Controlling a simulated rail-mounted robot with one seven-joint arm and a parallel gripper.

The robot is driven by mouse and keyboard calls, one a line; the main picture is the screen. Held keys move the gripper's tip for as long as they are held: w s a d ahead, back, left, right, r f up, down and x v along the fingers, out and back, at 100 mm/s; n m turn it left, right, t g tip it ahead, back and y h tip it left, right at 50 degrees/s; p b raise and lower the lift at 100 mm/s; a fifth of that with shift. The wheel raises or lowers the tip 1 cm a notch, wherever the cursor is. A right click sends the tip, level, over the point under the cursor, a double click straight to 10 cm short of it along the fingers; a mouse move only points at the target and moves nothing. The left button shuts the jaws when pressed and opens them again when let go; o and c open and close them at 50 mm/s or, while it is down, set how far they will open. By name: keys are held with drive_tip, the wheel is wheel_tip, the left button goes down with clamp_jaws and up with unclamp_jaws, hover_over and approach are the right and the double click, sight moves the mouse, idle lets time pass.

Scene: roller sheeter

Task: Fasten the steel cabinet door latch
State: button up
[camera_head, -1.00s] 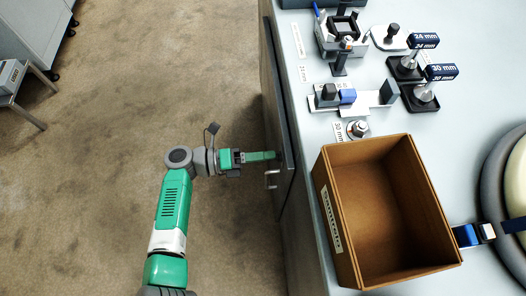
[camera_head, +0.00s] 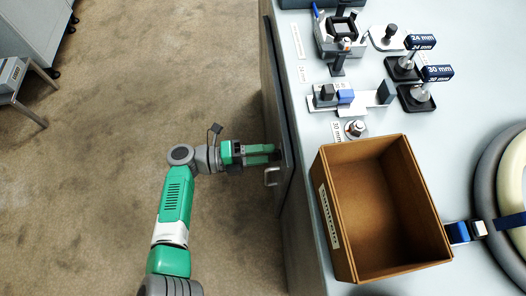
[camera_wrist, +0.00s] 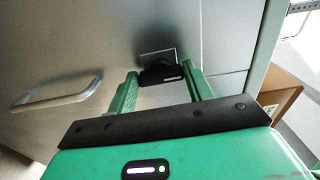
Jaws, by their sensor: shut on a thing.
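The steel cabinet door (camera_wrist: 100,45) fills much of the wrist view. It also shows edge-on in the head view. On it sits the latch (camera_wrist: 162,74), a dark block with a pale plate behind it. My gripper (camera_wrist: 161,78) has one green finger on each side of the latch and is shut on it. In the head view, my gripper (camera_head: 276,154) reaches right to the cabinet front, and the latch is hidden there. A metal door handle (camera_head: 271,177) is close beside the fingers; it also shows at left in the wrist view (camera_wrist: 58,95).
The worktop (camera_head: 320,220) above the cabinet holds an open cardboard box (camera_head: 330,215), 24 mm and 30 mm labelled pieces (camera_head: 437,73), and a small fixture (camera_head: 345,97). The floor (camera_head: 110,120) left of the cabinet is clear. A grey table (camera_head: 20,75) stands at far left.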

drive_tip(key=o, duration=1)
drive_tip(key=a, duration=0.5)
drive_tip(key=s+a, duration=0.1)
drive_tip(key=a, duration=0.1)
drive_tip(key=shift+a+b, duration=0.35)
drive_tip(key=shift+a, duration=0.05)
